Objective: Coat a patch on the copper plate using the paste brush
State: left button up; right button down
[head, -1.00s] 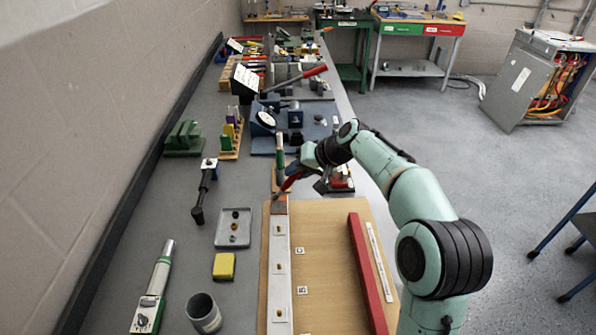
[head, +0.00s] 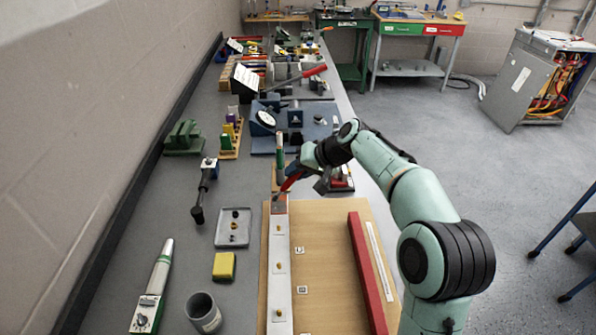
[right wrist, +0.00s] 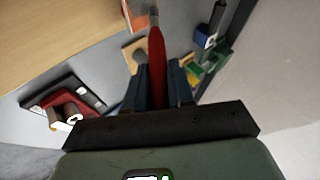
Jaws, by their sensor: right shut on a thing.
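My right gripper (head: 303,178) is shut on the red handle of the paste brush (head: 290,183). The handle also shows between the fingers in the right wrist view (right wrist: 156,68). The brush slants down and left, its tip at the copper plate (head: 279,207), the brownish far end of the long pale bar. I cannot tell whether the bristles touch the plate, or how much of it is coated. My left gripper is out of view.
The pale bar (head: 280,285) lies on a wooden board (head: 325,225) beside a red bar (head: 366,270). A grey tray (head: 222,240), yellow sponge (head: 223,266) and grey cup (head: 203,312) stand left of it. A wooden stand with a green-handled tool (head: 281,158) is close beyond the gripper.

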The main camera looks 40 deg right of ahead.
jog(key=shift+s+a+b, duration=0.15)
jog(key=shift+s+b, duration=0.1)
jog(key=shift+b, duration=0.1)
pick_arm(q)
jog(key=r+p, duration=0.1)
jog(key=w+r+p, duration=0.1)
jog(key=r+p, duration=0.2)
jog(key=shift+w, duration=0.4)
pick_arm(e)
jog(key=r, duration=0.1)
jog(key=w+r, duration=0.1)
jog(key=d+r, duration=0.1)
jog(key=r, duration=0.1)
jog(key=shift+w, duration=0.2)
dwell(0.4)
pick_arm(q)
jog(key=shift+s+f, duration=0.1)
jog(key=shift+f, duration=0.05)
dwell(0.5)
